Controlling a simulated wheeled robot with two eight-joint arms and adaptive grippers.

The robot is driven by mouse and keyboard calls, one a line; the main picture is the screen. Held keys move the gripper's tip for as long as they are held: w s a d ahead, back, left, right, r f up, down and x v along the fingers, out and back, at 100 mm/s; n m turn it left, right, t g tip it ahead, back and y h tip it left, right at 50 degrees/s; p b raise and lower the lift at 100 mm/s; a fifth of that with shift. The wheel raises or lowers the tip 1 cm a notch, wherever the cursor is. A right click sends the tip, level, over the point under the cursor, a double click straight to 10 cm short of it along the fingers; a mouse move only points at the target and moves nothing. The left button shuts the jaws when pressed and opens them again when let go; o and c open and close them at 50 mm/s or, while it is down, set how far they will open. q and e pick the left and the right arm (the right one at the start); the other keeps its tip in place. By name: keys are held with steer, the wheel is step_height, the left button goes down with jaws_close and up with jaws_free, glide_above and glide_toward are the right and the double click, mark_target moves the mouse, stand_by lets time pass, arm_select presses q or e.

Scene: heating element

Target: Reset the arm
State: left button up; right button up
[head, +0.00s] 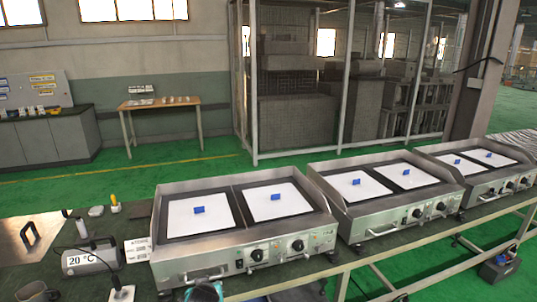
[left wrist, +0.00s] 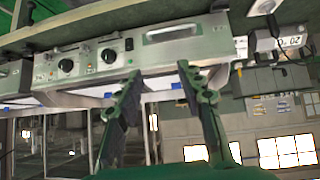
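My left gripper (left wrist: 160,76) shows in the left wrist view with its two dark green fingers spread and nothing between them. That view is upside down, and the fingers point toward the front panel of the left heating unit (left wrist: 135,52). In the head view this unit (head: 240,250) is the nearest of three, a steel body with two knobs and a handle in front. My right gripper is in neither view.
A middle heating unit (head: 390,216) and a right one (head: 484,170) stand along the bench. White plates with small blue blocks (head: 276,197) lie on them. A temperature display (head: 90,258) reading 20 °C stands at left. A wooden table (head: 158,104) and a metal cage stand behind.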

arm_select(q)
steer(key=s+m+g+h, duration=0.2)
steer(key=s+m, duration=0.1)
steer(key=s, duration=1.7)
steer(key=shift+s+a, duration=0.3)
steer(key=shift+s, duration=0.1)
steer(key=shift+w, duration=0.1)
